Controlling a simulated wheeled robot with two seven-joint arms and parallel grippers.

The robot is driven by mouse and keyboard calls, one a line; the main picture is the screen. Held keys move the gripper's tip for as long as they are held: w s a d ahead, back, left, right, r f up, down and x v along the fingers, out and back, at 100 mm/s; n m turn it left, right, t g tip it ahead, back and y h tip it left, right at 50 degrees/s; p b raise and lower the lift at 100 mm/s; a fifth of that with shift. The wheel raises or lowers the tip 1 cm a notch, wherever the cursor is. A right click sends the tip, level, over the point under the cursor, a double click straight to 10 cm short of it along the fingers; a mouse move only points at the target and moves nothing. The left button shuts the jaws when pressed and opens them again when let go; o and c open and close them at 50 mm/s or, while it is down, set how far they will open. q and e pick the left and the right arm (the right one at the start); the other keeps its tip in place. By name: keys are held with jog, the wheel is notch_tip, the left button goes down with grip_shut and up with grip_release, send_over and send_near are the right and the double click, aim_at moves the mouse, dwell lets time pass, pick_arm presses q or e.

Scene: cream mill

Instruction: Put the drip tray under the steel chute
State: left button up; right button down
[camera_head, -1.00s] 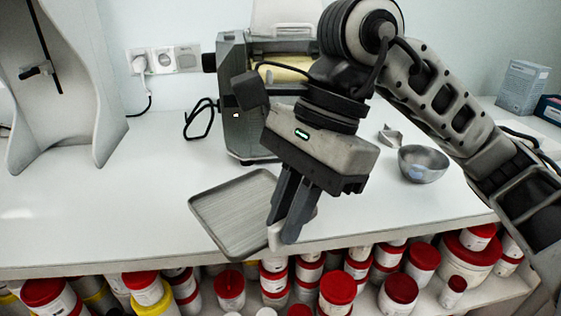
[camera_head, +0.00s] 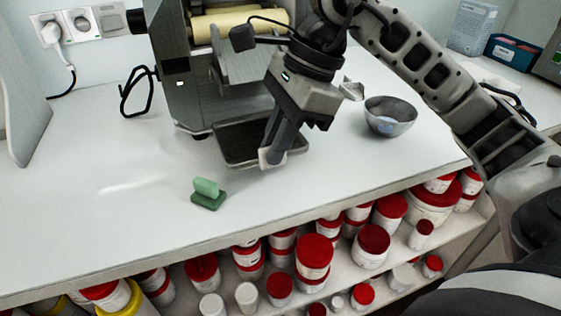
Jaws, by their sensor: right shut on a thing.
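The drip tray (camera_head: 231,158) is a shallow dark grey rectangular tray at the front of the mill (camera_head: 182,90). Its far edge is close to the mill's base, below the steel chute (camera_head: 245,66). My right gripper (camera_head: 272,156) is shut on the tray's near right side, by a pale tab. The gripper and its fingers hide part of the tray's right side. I cannot tell whether the tray touches the tabletop. My left gripper is not in view.
A green block-like piece (camera_head: 208,193) stands on the white table (camera_head: 110,205) left of the tray. A steel bowl (camera_head: 389,116) is to the right. A shelf of red-lidded jars (camera_head: 313,256) lies below the front edge. The table's left part is clear.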

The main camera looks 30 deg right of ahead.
jog(key=shift+w+d+f, duration=0.35)
jog(key=shift+f, duration=0.2)
jog(key=shift+w+d+f, duration=0.3)
jog(key=shift+d+f, duration=0.05)
jog(key=shift+f, duration=0.15)
jog(key=f, duration=0.3)
jog(key=shift+w+d+f, duration=0.15)
jog(key=shift+d+f, duration=0.05)
jog(key=shift+f, duration=0.15)
jog(key=c, duration=1.4)
grip_release()
jog(key=shift+c, duration=0.2)
jog(key=v, duration=1.2)
jog(key=shift+p, duration=0.45)
